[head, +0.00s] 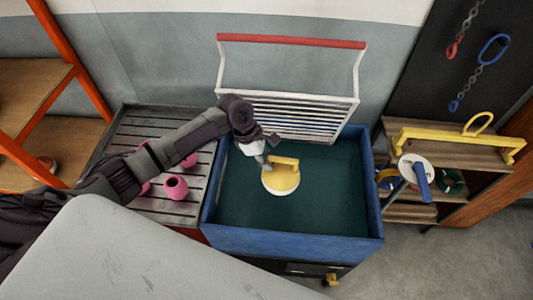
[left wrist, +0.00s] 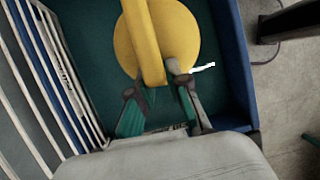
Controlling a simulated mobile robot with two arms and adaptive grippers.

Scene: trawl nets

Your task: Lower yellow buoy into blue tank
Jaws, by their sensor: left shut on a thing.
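The yellow buoy (head: 281,181) is a round disc with a pale lower edge and a bar handle on top. It is inside the outline of the blue tank (head: 290,241), left of the middle, over a dark green surface. I cannot tell whether it touches that surface. My left gripper (head: 268,160) is shut on the buoy's handle. In the left wrist view, the buoy (left wrist: 184,38) fills the upper middle, and the gripper's fingers (left wrist: 154,82) are on both sides of the handle. The tank wall (left wrist: 233,70) shows at the right there. My right gripper is not in view.
A white rack with a red top bar (head: 292,42) stands at the tank's back edge. Pink pots (head: 176,188) sit on a slatted bench (head: 150,125) at left. Right of the tank is a wooden shelf with a yellow bar (head: 460,138). Tank space right of the buoy is clear.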

